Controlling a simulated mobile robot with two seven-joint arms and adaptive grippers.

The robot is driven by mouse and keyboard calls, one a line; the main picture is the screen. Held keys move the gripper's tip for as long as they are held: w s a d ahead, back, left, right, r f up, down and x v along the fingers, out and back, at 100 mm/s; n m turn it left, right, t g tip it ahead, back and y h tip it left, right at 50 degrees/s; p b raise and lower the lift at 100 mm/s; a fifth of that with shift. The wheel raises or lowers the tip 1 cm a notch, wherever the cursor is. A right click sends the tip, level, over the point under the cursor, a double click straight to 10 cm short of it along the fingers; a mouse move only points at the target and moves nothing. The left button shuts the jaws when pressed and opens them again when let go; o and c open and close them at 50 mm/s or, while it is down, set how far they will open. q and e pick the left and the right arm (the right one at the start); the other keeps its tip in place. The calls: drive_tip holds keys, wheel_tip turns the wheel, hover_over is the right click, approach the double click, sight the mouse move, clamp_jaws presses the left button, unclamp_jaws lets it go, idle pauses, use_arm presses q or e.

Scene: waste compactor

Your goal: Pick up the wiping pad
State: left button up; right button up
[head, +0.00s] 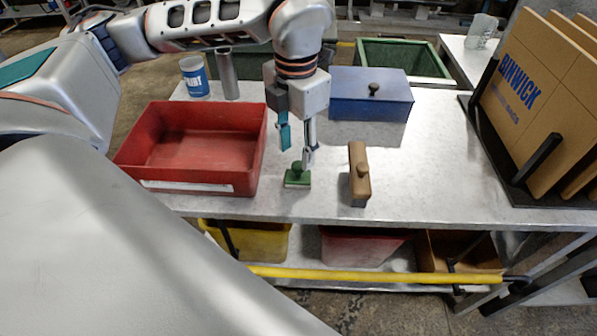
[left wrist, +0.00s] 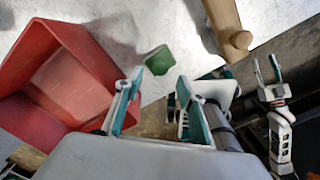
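The wiping pad appears to be the small green block with a round knob (head: 297,177). It lies near the front edge of the metal table; it also shows as a green block in the left wrist view (left wrist: 159,61). My left gripper (head: 297,150) points down just above it, fingers apart, nothing between them; the same open fingers show in the left wrist view (left wrist: 162,90). One fingertip overlaps the knob's right side in the head view; contact cannot be told. My right gripper (left wrist: 267,68) shows only in the left wrist view, fingers apart and empty.
A red bin (head: 256,150) stands left of the pad. A brown wooden block with a knob (head: 358,160) stands to its right. A blue lidded box (head: 350,100) and a paint can (head: 194,77) stand behind. Cardboard sheets (head: 530,95) stand in a rack at right. The right-centre tabletop is clear.

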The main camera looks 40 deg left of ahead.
sight(298, 165)
use_arm(q)
drive_tip(key=f, duration=0.6)
drive_tip(key=shift+w, duration=0.25)
drive_tip(key=shift+c, duration=0.4)
clamp_jaws()
